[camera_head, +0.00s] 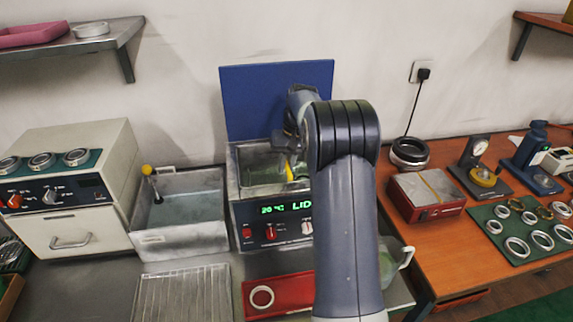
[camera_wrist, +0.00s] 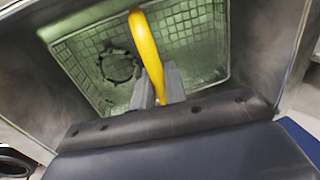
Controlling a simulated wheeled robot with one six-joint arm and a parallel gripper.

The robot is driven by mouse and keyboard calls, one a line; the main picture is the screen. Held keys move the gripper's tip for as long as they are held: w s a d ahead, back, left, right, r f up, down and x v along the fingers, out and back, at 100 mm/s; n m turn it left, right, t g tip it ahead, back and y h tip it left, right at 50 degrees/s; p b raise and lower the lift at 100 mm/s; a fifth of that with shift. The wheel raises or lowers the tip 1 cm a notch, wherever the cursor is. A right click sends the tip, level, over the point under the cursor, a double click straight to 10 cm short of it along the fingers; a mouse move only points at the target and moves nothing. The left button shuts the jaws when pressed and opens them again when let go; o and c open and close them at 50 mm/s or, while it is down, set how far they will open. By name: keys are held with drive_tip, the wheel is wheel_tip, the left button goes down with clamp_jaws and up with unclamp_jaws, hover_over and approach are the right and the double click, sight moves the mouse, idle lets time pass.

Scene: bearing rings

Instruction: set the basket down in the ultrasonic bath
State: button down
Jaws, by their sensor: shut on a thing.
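The ultrasonic bath (camera_head: 233,205) stands in the middle of the bench with its blue lid (camera_head: 275,95) raised against the wall. Its display shows green digits and the letters "LID". My gripper (camera_wrist: 160,85) is shut on the yellow handle of the basket, and it is over the bath. The wire-mesh basket (camera_wrist: 195,35) is seen from above inside the steel walls of the bath, with a dark ring (camera_wrist: 118,67) in it. I cannot tell whether the basket touches the bath's floor. In the head view my arm hides part of the bath, and the yellow handle (camera_head: 290,171) shows beside my gripper.
A steel rinse tank (camera_head: 180,245) with a yellow-knobbed handle stands left of the bath. A red tray (camera_head: 283,295) with a ring and a glass jug (camera_head: 398,258) lie in front. A white oven (camera_head: 75,215) is farther left. The wooden table at right holds gauges and rings.

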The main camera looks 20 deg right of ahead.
drive_tip(key=shift+s+d+f, duration=0.1)
drive_tip(key=shift+d, duration=0.05)
idle(0.3)
drive_tip(key=c, duration=1.4)
unclamp_jaws()
drive_tip(key=shift+f, duration=0.1)
drive_tip(key=shift+o, duration=0.2)
wheel_tip(320, 180, up, 11)
drive_tip(key=p, duration=1)
drive_tip(key=shift+f, duration=0.1)
wheel_tip(320, 180, down, 10)
drive_tip(key=b, duration=0.9)
drive_tip(key=shift+f, duration=0.15)
